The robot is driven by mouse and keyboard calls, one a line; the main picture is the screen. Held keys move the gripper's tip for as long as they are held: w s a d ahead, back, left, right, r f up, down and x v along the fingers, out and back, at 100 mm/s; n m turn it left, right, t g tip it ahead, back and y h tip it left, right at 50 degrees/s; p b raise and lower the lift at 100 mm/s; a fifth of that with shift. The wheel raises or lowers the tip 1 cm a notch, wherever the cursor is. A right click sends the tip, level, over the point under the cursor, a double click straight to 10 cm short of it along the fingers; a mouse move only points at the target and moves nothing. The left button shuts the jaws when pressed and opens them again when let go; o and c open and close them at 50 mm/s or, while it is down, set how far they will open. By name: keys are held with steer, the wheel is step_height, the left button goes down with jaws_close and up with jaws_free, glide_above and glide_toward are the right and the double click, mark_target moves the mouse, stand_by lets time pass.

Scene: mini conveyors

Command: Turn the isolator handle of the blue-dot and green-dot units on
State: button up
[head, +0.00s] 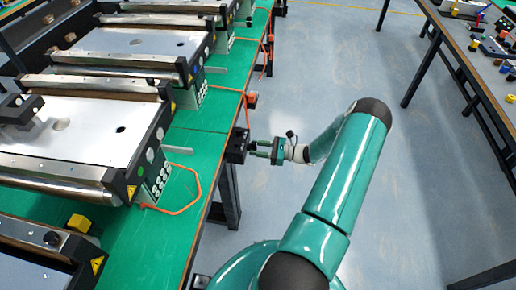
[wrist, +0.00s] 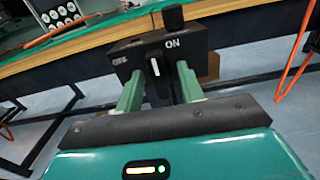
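A black isolator box (wrist: 130,48) fills the upper middle of the wrist view, with OFF at its left and ON at upper right. Its black handle (wrist: 154,70) has a white mark pointing roughly upward, between the two labels; its exact setting is hard to tell. My gripper (wrist: 160,72) is open, one finger on each side of the handle, with gaps visible.
Orange cables (head: 185,205) loop over the green bench (head: 205,145). A second table (head: 468,65) with small parts stands at right. The floor (head: 335,70) between is clear.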

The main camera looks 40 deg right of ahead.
steer(key=v, duration=1.3)
steer(key=shift+s+d, duration=0.2)
steer(key=shift+s, duration=0.1)
steer(key=w+a+r+n+g+h, duration=0.2)
steer(key=w+a+r+n+g, duration=0.2)
steer(key=a+r+n+g, duration=0.5)
steer(key=w+a+r+n+g+h, duration=0.1)
steer(key=w+a+r+n+g, duration=0.4)
steer(key=a+r, duration=0.8)
steer(key=s+a+r+n+t+h, duration=0.5)
steer(key=s+a+r+n+h, duration=0.3)
steer(key=s+a+r+n, duration=0.6)
steer(key=a+r, duration=0.1)
steer(key=a, duration=0.3)
steer(key=shift+s+n, duration=0.25)
steer(key=shift+n, duration=0.05)
